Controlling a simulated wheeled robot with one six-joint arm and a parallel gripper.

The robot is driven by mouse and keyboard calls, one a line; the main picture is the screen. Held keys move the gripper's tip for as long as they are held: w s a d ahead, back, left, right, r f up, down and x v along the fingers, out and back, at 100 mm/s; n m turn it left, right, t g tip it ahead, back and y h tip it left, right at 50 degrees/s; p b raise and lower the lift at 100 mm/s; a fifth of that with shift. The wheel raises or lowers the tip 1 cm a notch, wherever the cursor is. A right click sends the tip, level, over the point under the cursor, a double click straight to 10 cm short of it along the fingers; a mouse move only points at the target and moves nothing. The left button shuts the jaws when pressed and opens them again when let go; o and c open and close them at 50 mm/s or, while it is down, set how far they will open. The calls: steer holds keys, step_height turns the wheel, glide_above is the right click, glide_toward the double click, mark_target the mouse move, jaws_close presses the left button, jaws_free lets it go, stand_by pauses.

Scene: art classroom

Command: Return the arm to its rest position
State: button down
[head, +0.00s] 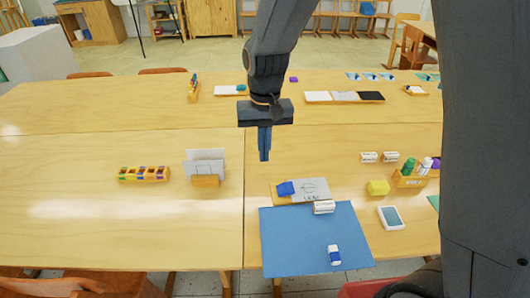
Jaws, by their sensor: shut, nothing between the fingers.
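My gripper (264,143) hangs from my arm near the middle of the head view, fingers pointing down. Its two fingers are together with nothing between them. It appears above the table (110,215), close to the seam between two table tops, and looks clear of the surface. The exact height cannot be told. My arm comes down from the top of the picture.
A paint box (143,174) is left; a yellow sponge (378,187) and a wooden bottle holder (408,181) are right. The left table front is clear.

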steer(key=s+d+r, duration=0.1)
steer(key=s+d, duration=0.5)
steer(key=d, duration=0.2)
steer(key=s+d+r+t, duration=0.1)
steer(key=s+d, duration=0.5)
steer(key=d, duration=0.2)
steer(key=shift+d+m, duration=0.4)
stand_by(0.9)
